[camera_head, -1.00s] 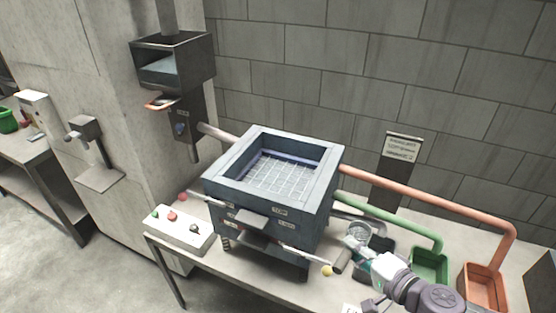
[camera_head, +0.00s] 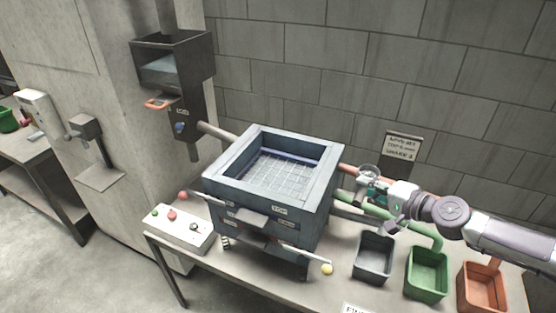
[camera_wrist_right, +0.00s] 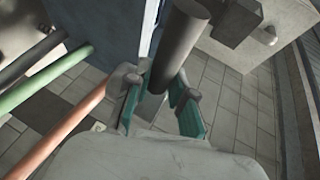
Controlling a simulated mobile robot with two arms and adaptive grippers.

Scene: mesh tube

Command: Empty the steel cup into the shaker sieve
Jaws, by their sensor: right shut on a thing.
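The steel cup (camera_head: 368,173) is up in the air just right of the shaker's upper edge. The cup's contents are too small to make out. The shaker (camera_head: 272,182) is a blue-grey square box with an open top. Its sieve mesh (camera_head: 275,172) looks bare inside the rim. My left gripper is not in view.
A black bin (camera_head: 373,258), a green bin (camera_head: 427,275) and an orange bin (camera_head: 483,288) stand right of the shaker, under pipes. A control box (camera_head: 182,228) stands at its left. A dark hopper (camera_head: 173,62) hangs at the back left.

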